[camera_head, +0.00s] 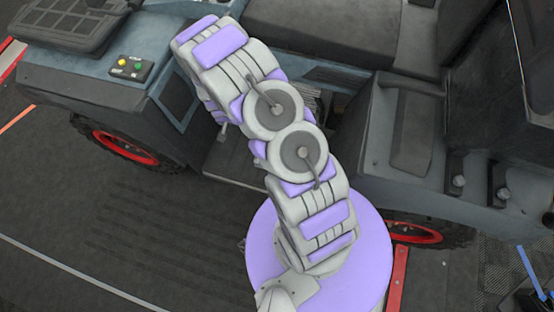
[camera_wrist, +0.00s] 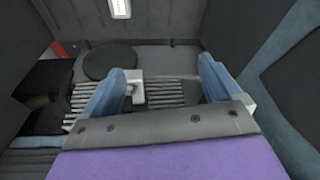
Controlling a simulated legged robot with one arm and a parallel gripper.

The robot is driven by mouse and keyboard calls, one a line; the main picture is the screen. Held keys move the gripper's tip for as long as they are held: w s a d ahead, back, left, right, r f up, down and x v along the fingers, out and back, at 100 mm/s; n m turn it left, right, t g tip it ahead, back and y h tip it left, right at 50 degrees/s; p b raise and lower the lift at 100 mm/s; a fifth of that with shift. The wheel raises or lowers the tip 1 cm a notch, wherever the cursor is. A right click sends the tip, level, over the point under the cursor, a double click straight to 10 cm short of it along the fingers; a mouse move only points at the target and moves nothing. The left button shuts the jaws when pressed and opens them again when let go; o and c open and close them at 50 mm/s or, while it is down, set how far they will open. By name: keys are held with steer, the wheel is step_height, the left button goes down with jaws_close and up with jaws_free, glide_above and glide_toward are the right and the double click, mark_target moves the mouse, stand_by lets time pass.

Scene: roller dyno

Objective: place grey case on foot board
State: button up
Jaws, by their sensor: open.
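My gripper (camera_wrist: 162,68) is open, with its two blue fingers wide apart over the floor of the vehicle's footwell. A small light grey block (camera_wrist: 136,86) with a dark round spot shows just inside the left finger. It may be the grey case, but I cannot tell for sure, nor whether the finger touches it. Nothing is clearly gripped. A ribbed grey panel (camera_wrist: 165,92) lies below and between the fingers; it may be the foot board. In the head view my arm reaches up and left over the vehicle, and the fingers are hidden.
A dark round disc (camera_wrist: 108,62) lies beyond the left finger. Dark walls close in the footwell, and a white fitting (camera_wrist: 120,8) is on the far wall. In the head view, a button box (camera_head: 131,68) sits on the left fender and a dark seat (camera_head: 335,35) stands behind.

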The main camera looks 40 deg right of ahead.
steer(key=s+a+r+n+g+y, duration=0.15)
steer(key=s+r, duration=0.25)
steer(key=r, duration=0.5)
steer(key=s+a+r+n, duration=0.1)
steer(key=s+a+r, duration=0.1)
steer(key=s+r, duration=0.45)
steer(key=s+a+r+n+g+y, duration=0.1)
steer(key=s+a+r, duration=0.1)
steer(key=r, duration=0.9)
steer(key=s+r+n+g, duration=0.1)
steer(key=s+r, duration=0.5)
steer(key=s, duration=0.6)
steer(key=s+r+n+g, duration=0.1)
steer(key=s+r+n, duration=0.2)
steer(key=s, duration=0.9)
step_height(320, 180, up, 3)
steer(key=shift+s+a+f+h, duration=0.1)
steer(key=shift+s+a+h, duration=0.15)
steer(key=shift+s+h, duration=0.1)
